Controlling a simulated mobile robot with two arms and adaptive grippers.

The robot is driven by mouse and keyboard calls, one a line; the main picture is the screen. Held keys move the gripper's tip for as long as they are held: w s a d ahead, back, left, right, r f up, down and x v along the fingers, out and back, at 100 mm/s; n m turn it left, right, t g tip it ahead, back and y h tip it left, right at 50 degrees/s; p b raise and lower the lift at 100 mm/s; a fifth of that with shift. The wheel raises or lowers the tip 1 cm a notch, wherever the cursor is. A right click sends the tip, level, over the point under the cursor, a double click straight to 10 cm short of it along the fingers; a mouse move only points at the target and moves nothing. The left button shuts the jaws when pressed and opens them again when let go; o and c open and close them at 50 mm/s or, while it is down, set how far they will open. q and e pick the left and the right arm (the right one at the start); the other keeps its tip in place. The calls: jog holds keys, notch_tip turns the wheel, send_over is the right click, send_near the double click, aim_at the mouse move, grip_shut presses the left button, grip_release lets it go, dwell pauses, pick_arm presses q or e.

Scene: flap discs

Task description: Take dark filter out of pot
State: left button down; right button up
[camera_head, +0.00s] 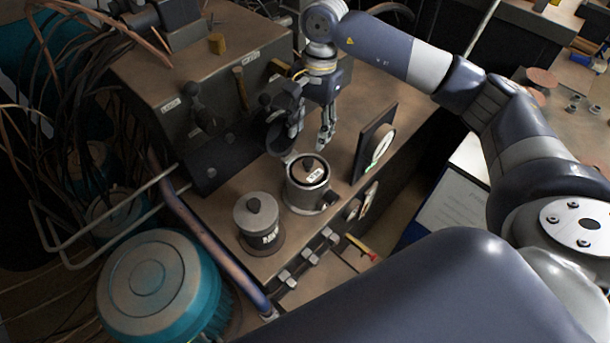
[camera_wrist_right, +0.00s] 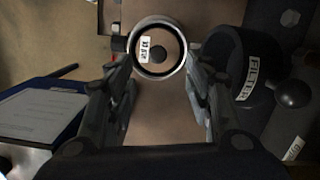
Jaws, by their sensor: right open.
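A metal pot (camera_head: 296,196) stands on the brown bench top, with a dark filter (camera_head: 308,170) inside it, topped by a black knob and a white label. In the right wrist view the pot (camera_wrist_right: 140,68) shows from above as a pale ring around the dark filter (camera_wrist_right: 171,43). My right gripper (camera_head: 313,134) is open and empty, above and behind the pot in the head view. In the wrist view its two fingers (camera_wrist_right: 162,92) are spread apart, with the pot beyond them. My left gripper is not in view.
A lidded grey pot (camera_head: 258,225) stands left of the metal pot. A dark holder labelled FILTER (camera_wrist_right: 245,78) with a ball knob is close by on the right in the wrist view. An upright dark panel (camera_head: 372,143) with a dial stands right of the gripper.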

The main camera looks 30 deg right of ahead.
jog(key=p, duration=0.2)
send_over(308, 160)
jog(key=d, duration=0.1)
notch_tip(308, 160, down, 5)
jog(key=shift+r, duration=0.1)
jog(key=f+p, duration=0.1)
jog(key=f, duration=0.1)
jog(key=a+f+p, duration=0.1)
jog(key=f, duration=0.1)
jog(key=shift+s+f, duration=0.1)
jog(key=shift+f, duration=0.75)
grip_shut()
